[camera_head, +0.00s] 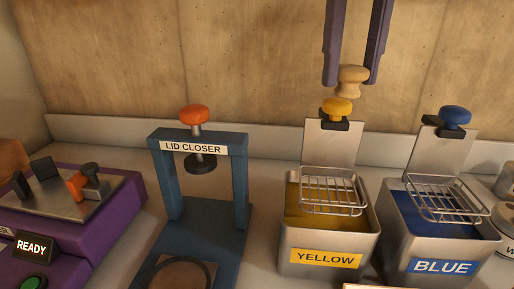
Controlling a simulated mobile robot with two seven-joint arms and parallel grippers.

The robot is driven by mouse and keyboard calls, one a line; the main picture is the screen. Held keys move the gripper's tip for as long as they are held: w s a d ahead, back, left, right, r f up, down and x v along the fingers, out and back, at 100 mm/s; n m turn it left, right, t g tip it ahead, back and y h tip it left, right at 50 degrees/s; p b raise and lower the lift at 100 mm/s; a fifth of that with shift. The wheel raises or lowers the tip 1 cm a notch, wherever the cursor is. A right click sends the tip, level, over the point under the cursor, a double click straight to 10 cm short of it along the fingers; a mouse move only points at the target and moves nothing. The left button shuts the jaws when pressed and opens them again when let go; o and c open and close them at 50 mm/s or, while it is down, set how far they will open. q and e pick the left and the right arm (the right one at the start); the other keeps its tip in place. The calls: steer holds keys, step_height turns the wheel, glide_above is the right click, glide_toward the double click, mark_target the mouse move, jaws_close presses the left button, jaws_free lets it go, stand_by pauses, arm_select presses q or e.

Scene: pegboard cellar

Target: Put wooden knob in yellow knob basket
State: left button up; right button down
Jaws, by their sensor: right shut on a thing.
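The wooden knob (352,75) is pale and rounded, with a narrower waist. My right gripper (351,82) comes down from the top with purple fingers on either side of the wooden knob, shut on it. The yellow knob (337,106) sits just below it in the picture, at the top of an upright metal plate. The yellow knob basket (332,190) is a wire basket over the yellow-filled metal container labelled YELLOW (325,258). My left gripper is not in view.
A blue knob (455,116) and wire basket (440,200) stand at the right, over a container labelled BLUE (443,267). A blue lid closer (240,180) with an orange knob stands left of centre. A purple machine (118,215) is at far left. A wooden wall is behind.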

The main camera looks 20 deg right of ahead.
step_height(320, 180, down, 15)
steer(key=shift+p, duration=0.65)
